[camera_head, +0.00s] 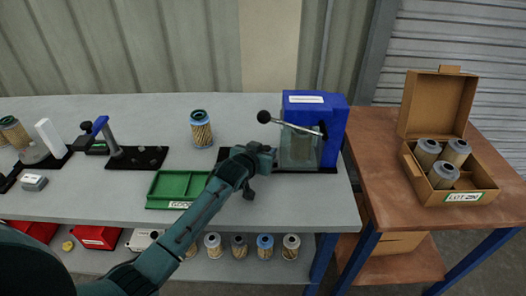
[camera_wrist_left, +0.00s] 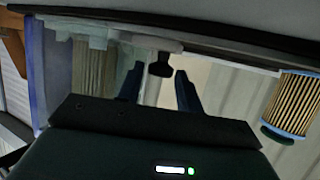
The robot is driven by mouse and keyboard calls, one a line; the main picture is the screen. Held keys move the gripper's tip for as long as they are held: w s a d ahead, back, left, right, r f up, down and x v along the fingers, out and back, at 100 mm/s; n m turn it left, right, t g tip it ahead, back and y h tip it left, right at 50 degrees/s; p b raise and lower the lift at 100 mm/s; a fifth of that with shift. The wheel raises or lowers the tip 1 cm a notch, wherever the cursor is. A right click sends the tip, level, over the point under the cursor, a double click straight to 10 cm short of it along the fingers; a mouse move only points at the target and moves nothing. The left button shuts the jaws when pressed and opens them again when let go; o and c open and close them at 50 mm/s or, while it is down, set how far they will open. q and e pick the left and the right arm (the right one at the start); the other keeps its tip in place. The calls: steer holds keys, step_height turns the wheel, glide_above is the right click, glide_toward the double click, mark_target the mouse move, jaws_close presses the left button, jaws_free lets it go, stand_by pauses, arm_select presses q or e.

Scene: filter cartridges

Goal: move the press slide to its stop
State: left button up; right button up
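The blue press (camera_head: 325,118) stands at the right end of the bench, with a clear guard (camera_head: 297,150) and a black-knobbed lever (camera_head: 265,117). A pleated cartridge shows dimly behind the guard in the left wrist view (camera_wrist_left: 94,65). My left gripper (camera_head: 270,155) is at the press's left side, over its black base. In the left wrist view, which is upside down, its two fingers (camera_wrist_left: 158,88) are apart. A dark T-shaped handle (camera_wrist_left: 160,66), seemingly the slide's, shows between or just beyond the fingertips; contact is unclear. The gripper hides it in the head view. My right gripper is out of view.
A blue-capped cartridge (camera_head: 201,130) stands left of the press. A green tray (camera_head: 165,189) lies under my left forearm. A black fixture (camera_head: 135,157) stands further left. A cardboard box (camera_head: 467,193) with several cartridges sits on the brown side table (camera_head: 385,185).

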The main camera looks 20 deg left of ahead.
arm_select(q)
steer(key=shift+c, duration=0.6)
jaws_close()
